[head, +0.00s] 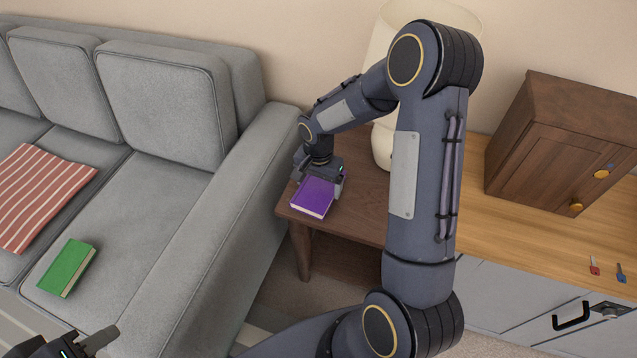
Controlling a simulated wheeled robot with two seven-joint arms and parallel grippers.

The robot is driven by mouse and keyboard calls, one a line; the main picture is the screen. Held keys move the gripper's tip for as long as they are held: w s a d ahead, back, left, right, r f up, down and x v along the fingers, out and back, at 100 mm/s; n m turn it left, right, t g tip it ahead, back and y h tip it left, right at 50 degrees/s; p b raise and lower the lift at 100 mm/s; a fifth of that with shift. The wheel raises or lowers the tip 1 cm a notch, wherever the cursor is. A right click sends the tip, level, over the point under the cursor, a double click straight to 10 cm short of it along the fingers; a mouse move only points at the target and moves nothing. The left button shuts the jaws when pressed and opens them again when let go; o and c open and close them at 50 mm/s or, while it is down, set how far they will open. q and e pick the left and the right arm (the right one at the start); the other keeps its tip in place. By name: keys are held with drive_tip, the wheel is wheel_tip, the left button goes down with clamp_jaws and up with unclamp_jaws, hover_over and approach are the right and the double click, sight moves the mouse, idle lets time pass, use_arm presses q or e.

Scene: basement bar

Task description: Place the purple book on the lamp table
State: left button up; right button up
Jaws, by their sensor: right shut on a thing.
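The purple book (313,197) is at the front left corner of the brown wooden lamp table (362,222), lying flat or nearly so. My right gripper (321,183) reaches down from above and is shut on the book. I cannot tell whether the book's underside touches the table top. The lamp (383,147) stands behind on the table, partly hidden by my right arm. My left gripper (88,346) is at the bottom left, partly cut off by the frame edge, in front of the sofa, with nothing seen in it.
A grey sofa (165,100) is on the left. A green book (67,267) and a red striped cloth (42,193) lie on its seat. On the right, a wooden cabinet (565,140), a red key (594,266) and a blue key (621,273) are on a counter.

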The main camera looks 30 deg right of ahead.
drive_tip(key=shift+f, duration=0.15)
drive_tip(key=o, duration=1)
drive_tip(key=shift+c, duration=0.2)
